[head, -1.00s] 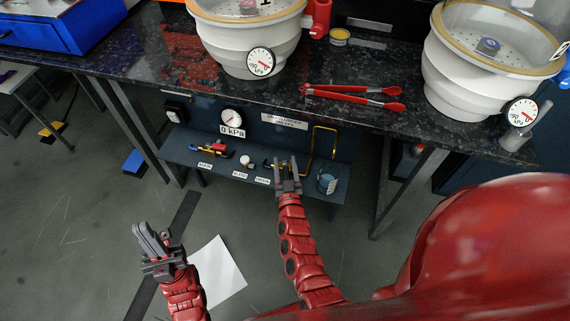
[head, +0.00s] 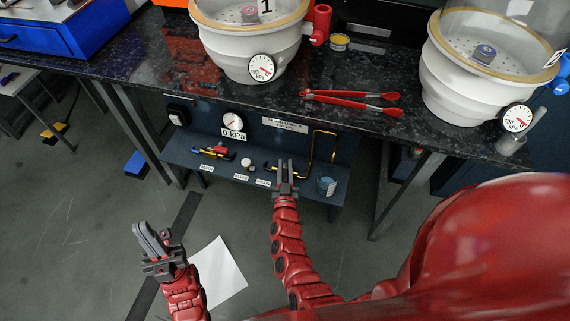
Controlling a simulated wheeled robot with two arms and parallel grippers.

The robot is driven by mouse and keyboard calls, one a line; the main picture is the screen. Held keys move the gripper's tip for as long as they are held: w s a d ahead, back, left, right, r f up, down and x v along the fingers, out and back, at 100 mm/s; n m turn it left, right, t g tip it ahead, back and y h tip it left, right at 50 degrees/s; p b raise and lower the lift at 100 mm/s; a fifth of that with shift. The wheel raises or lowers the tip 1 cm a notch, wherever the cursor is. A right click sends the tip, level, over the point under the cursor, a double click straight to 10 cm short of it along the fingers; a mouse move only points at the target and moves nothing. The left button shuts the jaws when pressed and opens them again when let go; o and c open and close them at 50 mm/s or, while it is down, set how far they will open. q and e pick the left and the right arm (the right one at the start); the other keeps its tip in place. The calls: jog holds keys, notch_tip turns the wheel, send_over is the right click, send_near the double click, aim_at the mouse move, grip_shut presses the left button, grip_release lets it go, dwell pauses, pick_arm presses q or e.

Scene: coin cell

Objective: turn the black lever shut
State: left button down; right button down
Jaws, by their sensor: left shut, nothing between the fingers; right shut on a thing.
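The black lever (head: 271,167) is a small dark handle by a yellow fitting on the blue shelf under the bench, at the right of the row of valves. My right gripper (head: 286,169) is shut on it from the front; its fingers hide part of the lever and fitting, so the lever's exact angle cannot be told. My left gripper (head: 151,240) is shut and empty, held over the floor at the lower left, well away from the shelf.
A red-handled valve (head: 216,152) and a pale knob (head: 246,163) sit left of the lever. A gauge (head: 233,120) stands above a "0 kPa" sign. A blue-grey cup (head: 327,186) and yellow pipe (head: 322,143) are close on the right. The bench edge overhangs above.

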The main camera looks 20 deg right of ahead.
jog(key=shift+m+h, duration=0.3)
jog(key=shift+h, duration=0.1)
jog(key=shift+f+m+g+h+p, duration=0.1)
jog(key=shift+m+g+h+p, duration=0.2)
jog(key=shift+m+g+h, duration=0.45)
jog(key=shift+w+m+g+h, duration=0.1)
jog(key=shift+m+g+h, duration=0.2)
jog(key=shift+h, duration=0.55)
jog(key=shift+m+h+b, duration=0.35)
jog(key=shift+h+b, duration=0.05)
jog(key=shift+a, duration=0.1)
jog(key=c, duration=0.7)
grip_release()
jog(key=shift+a, duration=0.1)
jog(key=v, duration=1.1)
jog(key=p+v, duration=0.1)
jog(key=v, duration=0.5)
jog(key=shift+s+a+r, duration=0.15)
jog(key=shift+s+r, duration=0.05)
jog(key=shift+r, duration=0.15)
